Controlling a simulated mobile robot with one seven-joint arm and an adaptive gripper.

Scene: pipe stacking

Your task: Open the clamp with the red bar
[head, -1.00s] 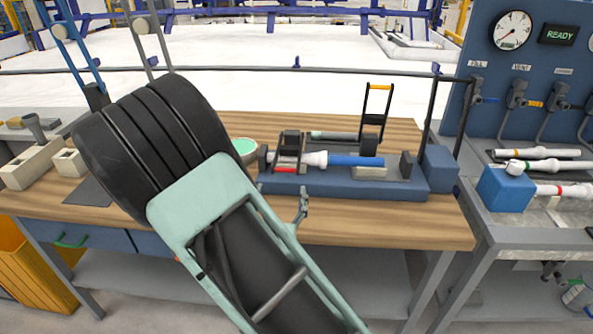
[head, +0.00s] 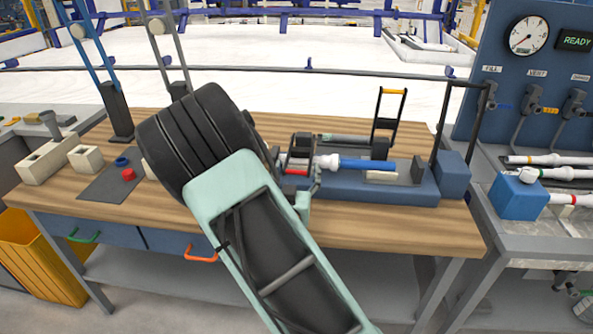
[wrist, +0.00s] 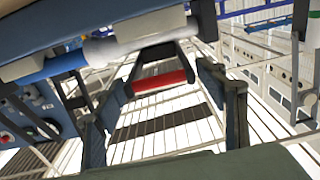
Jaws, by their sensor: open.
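The clamp with the red bar (head: 296,172) is a black frame folded down at the left end of the blue fixture, over the white part of a white-and-blue pipe (head: 362,163). Its red bar also shows in the wrist view (wrist: 163,82), below the white pipe section. My gripper (head: 312,186) is beside the clamp's front in the head view, partly hidden by my own arm. In the wrist view my gripper (wrist: 165,105) is open, with one finger on each side of the red bar. I cannot tell whether either finger touches it.
A second clamp with a yellow bar (head: 392,91) stands upright behind the pipe. The blue fixture (head: 400,194) sits on the wooden bench (head: 390,225). A grey mat (head: 112,187) with small red and blue rings lies left. A gauge panel (head: 540,90) stands at right.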

